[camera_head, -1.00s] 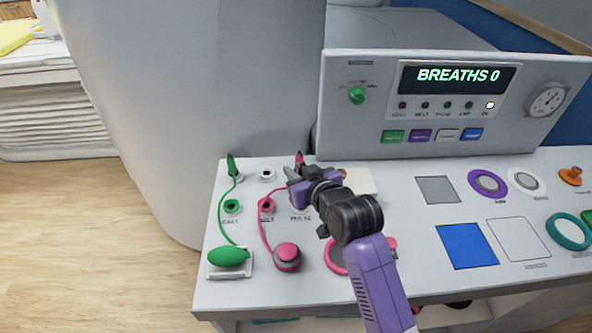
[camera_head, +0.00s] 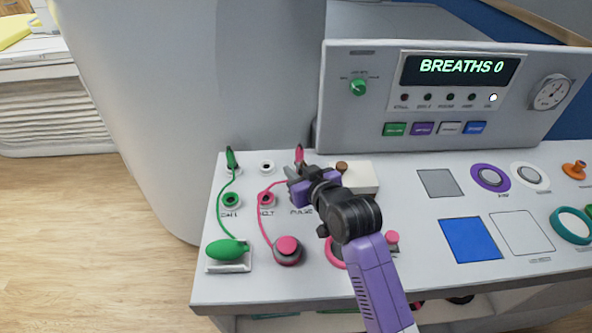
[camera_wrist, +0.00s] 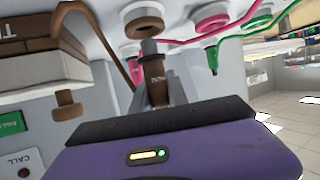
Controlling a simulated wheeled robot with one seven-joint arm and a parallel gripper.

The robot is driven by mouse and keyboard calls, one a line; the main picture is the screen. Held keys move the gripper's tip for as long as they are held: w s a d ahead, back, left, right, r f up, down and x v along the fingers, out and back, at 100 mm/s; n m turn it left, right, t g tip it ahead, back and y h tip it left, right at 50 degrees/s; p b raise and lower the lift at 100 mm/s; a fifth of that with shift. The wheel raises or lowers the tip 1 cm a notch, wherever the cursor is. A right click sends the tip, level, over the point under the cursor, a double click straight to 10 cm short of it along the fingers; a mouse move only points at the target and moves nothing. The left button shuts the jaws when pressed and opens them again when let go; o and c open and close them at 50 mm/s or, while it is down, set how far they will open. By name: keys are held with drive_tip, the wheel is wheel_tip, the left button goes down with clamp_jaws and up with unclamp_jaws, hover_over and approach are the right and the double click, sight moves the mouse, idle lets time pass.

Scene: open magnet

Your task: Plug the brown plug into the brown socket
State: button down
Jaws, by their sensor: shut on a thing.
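In the wrist view, my gripper (camera_wrist: 158,108) is shut on the brown plug (camera_wrist: 155,75), whose grey metal tip points at the brown socket (camera_wrist: 145,30). The tip is at or very close to the socket's ring; I cannot tell whether it is inside. A brown cord runs from the plug to the white box. In the head view, my gripper (camera_head: 296,184) is low over the white panel near the "PULSE" label, and it hides the brown plug and brown socket.
The white box (camera_head: 362,181) with a brown knob (camera_head: 342,167) stands just right of my gripper. A pink plug (camera_head: 299,154) stands upright just behind it. Pink (camera_head: 266,199) and green (camera_head: 231,200) sockets lie to the left, with loose-looking cords nearby. The console (camera_head: 440,110) rises behind.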

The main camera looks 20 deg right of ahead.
drive_tip(key=shift+f+b, duration=0.65)
drive_tip(key=shift+f, duration=0.6)
drive_tip(key=c, duration=1.2)
unclamp_jaws()
